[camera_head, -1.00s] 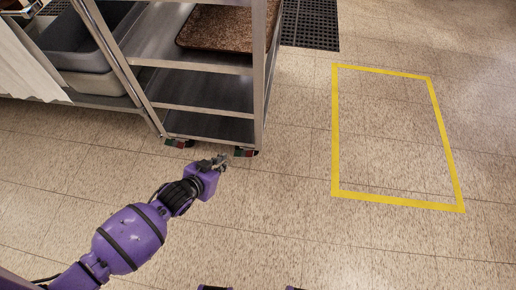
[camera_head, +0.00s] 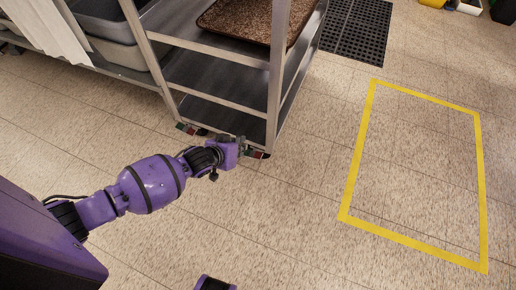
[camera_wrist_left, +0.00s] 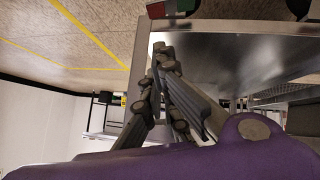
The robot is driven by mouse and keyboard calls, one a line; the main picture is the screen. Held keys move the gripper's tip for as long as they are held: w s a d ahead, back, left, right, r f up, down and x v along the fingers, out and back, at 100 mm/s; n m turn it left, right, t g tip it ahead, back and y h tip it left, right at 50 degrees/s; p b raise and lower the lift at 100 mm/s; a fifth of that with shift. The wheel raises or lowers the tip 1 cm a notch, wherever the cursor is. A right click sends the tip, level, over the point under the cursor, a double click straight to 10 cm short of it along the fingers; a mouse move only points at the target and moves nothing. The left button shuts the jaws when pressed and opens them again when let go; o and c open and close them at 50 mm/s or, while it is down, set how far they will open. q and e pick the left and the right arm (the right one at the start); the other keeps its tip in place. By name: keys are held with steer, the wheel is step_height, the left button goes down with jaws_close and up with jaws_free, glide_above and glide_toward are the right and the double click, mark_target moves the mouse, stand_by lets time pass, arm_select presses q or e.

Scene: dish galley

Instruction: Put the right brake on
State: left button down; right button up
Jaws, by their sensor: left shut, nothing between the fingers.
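The steel cart (camera_head: 222,117) stands on the floor with a caster at each near corner. The right brake (camera_head: 258,154), with red and green parts, is at the foot of its right front post, partly hidden by my gripper. The left brake (camera_head: 187,129) is at the left front post. My left gripper (camera_head: 242,145) is shut and empty, right beside the right brake; I cannot tell if they touch. In the left wrist view, the shut fingers (camera_wrist_left: 162,56) point toward the cart, and the right brake (camera_wrist_left: 170,8) shows at the top edge, apart from them.
A speckled brown tray (camera_head: 246,18) lies on the cart's upper shelf. Grey tubs (camera_head: 112,48) stand behind at left. A black mat (camera_head: 356,28) lies beyond the cart. A yellow taped rectangle (camera_head: 362,145) marks clear floor at right.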

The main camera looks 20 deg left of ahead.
arm_select(q)
steer(key=b, duration=0.5)
glide_above(256, 155)
steer(key=f, duration=0.7)
steer(key=shift+a+f, duration=0.1)
steer(key=shift+a, duration=0.25)
steer(key=shift+d+f+b, duration=0.15)
steer(key=shift+f+b, duration=0.25)
steer(key=shift+f, duration=0.2)
steer(key=shift+d+f+b, duration=0.15)
steer(key=shift+f+b, duration=0.25)
steer(key=shift+f, duration=0.15)
steer(key=shift+d+f+b, duration=0.2)
steer(key=shift+f+b, duration=0.15)
steer(key=shift+f, duration=0.2)
arm_select(e)
step_height(256, 155, down, 8)
steer(key=shift+s+d+r+n+g, duration=0.2)
steer(key=shift+s+r+n+g, duration=0.05)
steer(key=shift+s+n+g, duration=0.1)
arm_select(q)
steer(key=shift+d, duration=0.15)
arm_select(e)
steer(key=shift+r, duration=0.1)
